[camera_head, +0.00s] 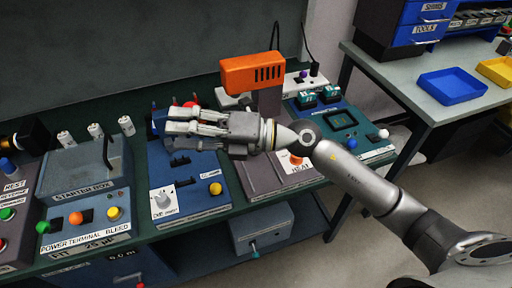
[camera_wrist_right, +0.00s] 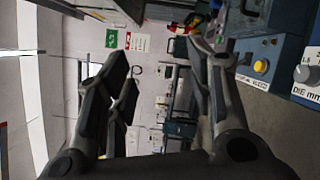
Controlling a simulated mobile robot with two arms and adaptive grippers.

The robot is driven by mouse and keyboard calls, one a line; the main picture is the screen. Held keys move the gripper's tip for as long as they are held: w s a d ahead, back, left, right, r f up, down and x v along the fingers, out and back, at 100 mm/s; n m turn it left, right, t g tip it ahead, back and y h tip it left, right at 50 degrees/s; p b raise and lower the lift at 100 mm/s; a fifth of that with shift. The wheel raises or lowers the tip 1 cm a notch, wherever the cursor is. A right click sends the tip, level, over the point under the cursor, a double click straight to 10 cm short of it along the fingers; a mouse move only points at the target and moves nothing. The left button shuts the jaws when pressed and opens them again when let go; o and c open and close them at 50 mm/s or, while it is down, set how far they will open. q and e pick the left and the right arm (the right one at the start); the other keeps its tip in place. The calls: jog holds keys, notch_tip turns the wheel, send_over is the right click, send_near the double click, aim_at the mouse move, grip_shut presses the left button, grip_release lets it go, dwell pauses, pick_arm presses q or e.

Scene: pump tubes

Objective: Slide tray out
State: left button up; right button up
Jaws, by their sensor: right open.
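My right gripper (camera_head: 172,127) reaches in from the right in the head view, above the blue panel unit (camera_head: 205,182) on the green bench. Its fingers point left and it holds nothing visible. In the right wrist view the open fingers (camera_wrist_right: 157,58) stand apart with only the distant room between them. No tray lies at the gripper. A blue tray (camera_head: 452,86) and a yellow tray (camera_head: 497,71) sit on the separate bench at the right, well away from it. I cannot tell which tray the task names. My left gripper is not in view.
A grey starter box (camera_head: 80,165) stands left of the blue unit. An orange device (camera_head: 252,74) stands behind my arm, and a teal unit (camera_head: 340,120) is at the right. A grey-blue box (camera_head: 262,228) sits on the lower shelf.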

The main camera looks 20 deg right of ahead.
jog(key=w+d+f+n+g+h, duration=0.3)
jog(key=d+f+h, duration=0.35)
jog(key=f, duration=0.25)
jog(key=w+d+f+h, duration=0.2)
jog(key=d+h, duration=0.2)
jog(key=d, duration=0.3)
jog(key=w+d+f+h, duration=0.2)
jog(key=d+h, duration=0.2)
jog(key=d, duration=0.3)
jog(key=shift+m+t, duration=0.3)
jog(key=x, duration=0.3)
jog(key=p+x, duration=0.1)
jog(key=x, duration=0.6)
jog(key=shift+s+a+f+p, duration=0.15)
jog(key=shift+a+f+p, duration=0.05)
jog(key=shift+a+p, duration=0.2)
grip_shut()
